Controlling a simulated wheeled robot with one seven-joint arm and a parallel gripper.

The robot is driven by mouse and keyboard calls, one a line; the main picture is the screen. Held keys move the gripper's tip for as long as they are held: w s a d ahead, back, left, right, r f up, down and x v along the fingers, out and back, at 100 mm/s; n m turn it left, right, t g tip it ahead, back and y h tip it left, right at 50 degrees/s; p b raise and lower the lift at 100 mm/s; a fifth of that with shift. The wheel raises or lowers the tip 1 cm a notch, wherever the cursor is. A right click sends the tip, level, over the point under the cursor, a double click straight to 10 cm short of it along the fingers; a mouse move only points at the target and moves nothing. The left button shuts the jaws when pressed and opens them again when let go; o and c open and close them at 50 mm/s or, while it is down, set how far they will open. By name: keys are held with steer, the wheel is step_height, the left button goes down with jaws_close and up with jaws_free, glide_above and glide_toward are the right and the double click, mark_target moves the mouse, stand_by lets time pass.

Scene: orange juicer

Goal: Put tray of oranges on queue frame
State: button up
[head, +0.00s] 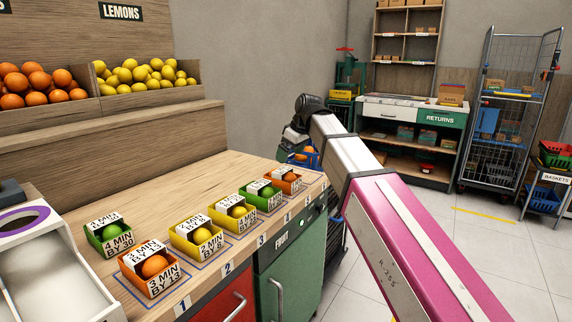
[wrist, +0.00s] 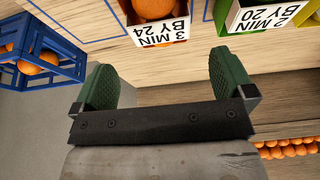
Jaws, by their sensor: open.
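Small fruit trays line the counter. An orange tray (head: 150,284) reads "3 MIN BY 13", holds oranges and stands in the blue queue frame (head: 184,286) beside number 1. Another orange tray (head: 283,184) is at the far end; in the wrist view an orange tray (wrist: 160,37) of oranges reads "3 MIN BY 24". Two yellow trays and a green tray stand between. Another green tray (head: 108,242), "4 MIN BY 30", stands behind the row, outside the frames. My gripper (wrist: 165,82) is open and empty, apart from the "3 MIN BY 24" tray near the counter edge. The head view mostly hides it.
A blue crate of oranges (wrist: 42,58) is left in the wrist view, beyond the counter's end. A white machine (head: 45,270) occupies the near left counter. Orange and lemon bins (head: 150,88) stand behind. Returns shelves (head: 405,130) and a wire cart (head: 500,105) are at the back right.

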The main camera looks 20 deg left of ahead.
steer(key=shift+v, duration=1.75)
steer(key=w+d+f+m+h, duration=0.25)
steer(key=d+f+m, duration=0.45)
steer(key=d+f, duration=1.55)
steer(key=s+d+f+m+h, duration=0.1)
steer(key=s+d+f+m, duration=0.3)
steer(key=d+f, duration=0.6)
steer(key=s+d+f+m+g, duration=0.1)
steer(key=s+d+f+m, duration=0.2)
steer(key=s+d+f, duration=0.3)
steer(key=d+f, duration=0.5)
steer(key=f, duration=0.2)
steer(key=shift+s+d+m+h, duration=0.2)
steer(key=shift+s+m+h, duration=0.15)
steer(key=shift+s+m, duration=0.05)
